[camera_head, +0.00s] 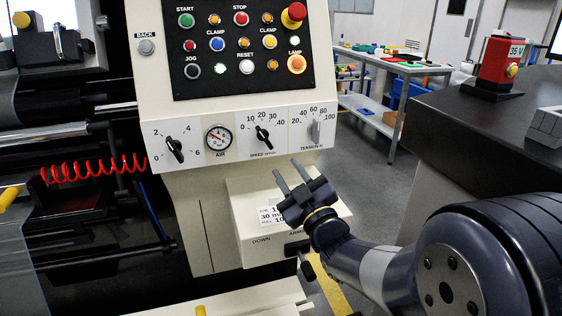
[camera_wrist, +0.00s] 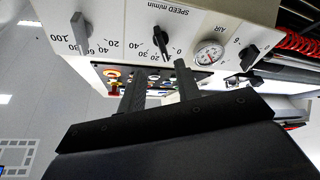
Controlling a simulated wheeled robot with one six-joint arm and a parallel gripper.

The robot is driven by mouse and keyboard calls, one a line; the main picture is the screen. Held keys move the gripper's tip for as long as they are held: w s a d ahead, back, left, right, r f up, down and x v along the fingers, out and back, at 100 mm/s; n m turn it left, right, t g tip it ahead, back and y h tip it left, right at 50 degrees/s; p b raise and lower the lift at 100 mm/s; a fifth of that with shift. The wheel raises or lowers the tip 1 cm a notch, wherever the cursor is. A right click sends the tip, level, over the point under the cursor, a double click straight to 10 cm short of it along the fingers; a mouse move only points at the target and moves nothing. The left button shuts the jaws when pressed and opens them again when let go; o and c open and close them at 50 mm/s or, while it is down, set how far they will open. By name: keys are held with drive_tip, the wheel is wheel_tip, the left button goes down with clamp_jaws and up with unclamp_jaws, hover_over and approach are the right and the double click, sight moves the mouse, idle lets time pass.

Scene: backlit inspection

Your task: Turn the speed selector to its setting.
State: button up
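The speed selector (camera_head: 263,138) is a black pointer knob on the white sloped panel, between the air gauge and the tension knob. Its upper end leans up and left, near the 10 mark; the exact setting is hard to read. It shows upside down in the wrist view (camera_wrist: 161,42). My gripper (camera_head: 287,167) is open and empty, below and right of the selector, apart from it. In the wrist view its two fingers (camera_wrist: 160,82) reach toward the panel. A white card (camera_head: 267,215) below reads "30 m" in part; my gripper hides the rest.
A grey tension knob (camera_head: 315,131) is close on the right. The air gauge (camera_head: 218,138) and another black knob (camera_head: 175,149) are on the left. Buttons including a red emergency stop (camera_head: 293,14) are above. A box with a lever (camera_head: 297,247) juts out below.

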sight(267, 142)
drive_tip(key=x, duration=1)
drive_tip(key=shift+w+a+r+p, duration=0.15)
drive_tip(key=shift+w+a+p, duration=0.05)
drive_tip(key=shift+a+p, duration=0.1)
drive_tip(key=shift+c, duration=0.5)
clamp_jaws()
